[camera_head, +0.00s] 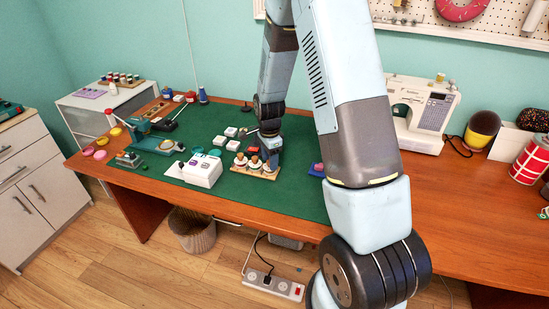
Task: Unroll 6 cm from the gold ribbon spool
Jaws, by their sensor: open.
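A wooden stand (264,174) with several small upright spools (241,160) sits on the green mat. The spools look white with brown or orange tones; which one is the gold ribbon spool is too small to tell. My gripper (272,160) points down at the back right of the stand, close to the rightmost spools. It is open, and I cannot tell whether it touches a spool. My arm reaches across from the right and hides part of the mat behind it.
A white box (201,171) stands just left of the stand, with small white blocks (220,140) behind. A green tool (158,146) is further left. A sewing machine (419,112) stands at the back right. Mat in front is clear.

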